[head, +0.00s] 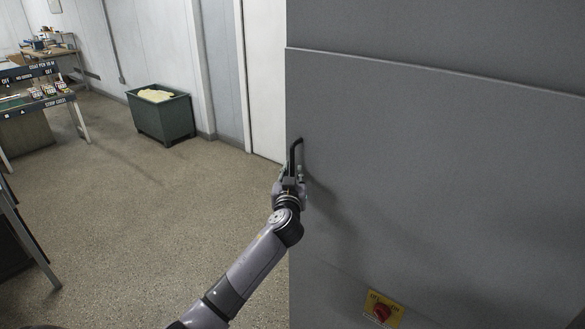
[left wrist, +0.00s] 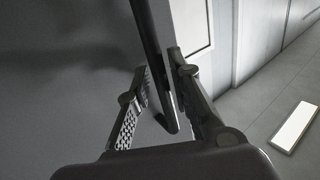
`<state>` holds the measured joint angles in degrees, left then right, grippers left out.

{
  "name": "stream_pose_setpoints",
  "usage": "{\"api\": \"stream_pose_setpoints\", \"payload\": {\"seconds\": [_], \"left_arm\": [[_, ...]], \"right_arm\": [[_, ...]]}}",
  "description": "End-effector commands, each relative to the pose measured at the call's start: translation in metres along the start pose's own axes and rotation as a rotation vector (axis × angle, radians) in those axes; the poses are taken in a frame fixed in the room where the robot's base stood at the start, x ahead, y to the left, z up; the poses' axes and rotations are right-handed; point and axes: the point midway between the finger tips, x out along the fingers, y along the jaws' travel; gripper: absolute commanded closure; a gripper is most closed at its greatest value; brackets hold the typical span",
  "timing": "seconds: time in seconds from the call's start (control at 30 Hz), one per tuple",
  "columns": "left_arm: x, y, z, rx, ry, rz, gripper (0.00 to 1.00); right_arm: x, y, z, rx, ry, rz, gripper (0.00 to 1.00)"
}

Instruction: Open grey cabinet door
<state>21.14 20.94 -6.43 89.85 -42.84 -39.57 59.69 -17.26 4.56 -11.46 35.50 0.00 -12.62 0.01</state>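The grey cabinet door (head: 430,170) fills the right half of the head view, its face flat and seemingly closed. A dark bar handle (head: 297,150) stands near its left edge. My left gripper (head: 291,177) is at the lower part of this handle. The exact contact is partly hidden. My right gripper is not in view.
A red knob on a yellow plate (head: 382,309) is low on the cabinet. A green bin (head: 162,117) stands by the far wall, with work tables at the left. The floor (head: 150,225) left of the cabinet is clear.

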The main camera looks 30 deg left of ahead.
Motion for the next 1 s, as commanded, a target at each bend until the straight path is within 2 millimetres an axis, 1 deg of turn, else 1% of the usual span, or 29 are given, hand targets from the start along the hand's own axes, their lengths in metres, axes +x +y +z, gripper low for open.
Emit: {"api": "stream_pose_setpoints", "payload": {"seconds": [0.03, 0.13, 0.43, 0.73, 1.0], "left_arm": [[0.0041, -0.0002, -0.0011, 0.001, 0.0, 0.0, 0.8], [0.0084, -0.0002, -0.001, 0.001, 0.001, 0.0, 0.8], [0.0099, -0.0003, 0.0001, 0.0, 0.0, 0.0, 0.8], [0.0097, -0.0003, 0.0001, 0.0, 0.0, 0.0, 1.0], [0.0096, -0.0002, 0.0001, 0.0, 0.0, 0.0, 1.0]], "right_arm": [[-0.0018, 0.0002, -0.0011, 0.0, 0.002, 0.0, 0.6], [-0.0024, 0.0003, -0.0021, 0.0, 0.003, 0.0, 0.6], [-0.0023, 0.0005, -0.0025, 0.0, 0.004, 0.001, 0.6], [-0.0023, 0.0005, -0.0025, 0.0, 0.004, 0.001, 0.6], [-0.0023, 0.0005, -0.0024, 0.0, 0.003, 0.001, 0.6]]}}
